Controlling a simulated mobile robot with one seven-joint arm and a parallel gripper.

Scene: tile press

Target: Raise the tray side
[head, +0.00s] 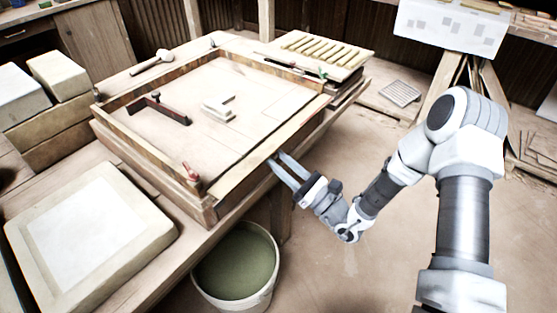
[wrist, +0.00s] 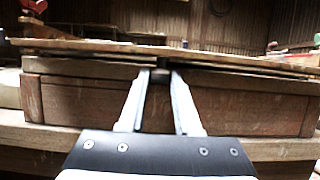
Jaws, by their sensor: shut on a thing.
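A wooden tray (head: 150,168) with raised walls stands on the bench. Its right-hand side (head: 262,152) appears as a flat strip lying level, lower than the other walls. In the wrist view this side (wrist: 100,47) shows edge-on as a thin board. My gripper (head: 278,165) reaches in from the right to the outer edge of that side. In the wrist view my gripper (wrist: 161,76) has its fingertips closed on a small dark tab (wrist: 160,76) just under the board's edge. The fingertips hide part of the tab.
Inside the tray lie a dark-handled tool (head: 160,108) and a pale block (head: 218,108). A red-handled clamp (head: 192,172) is at the near corner. A bucket (head: 236,268) stands on the floor below. The floor on the right is mostly clear.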

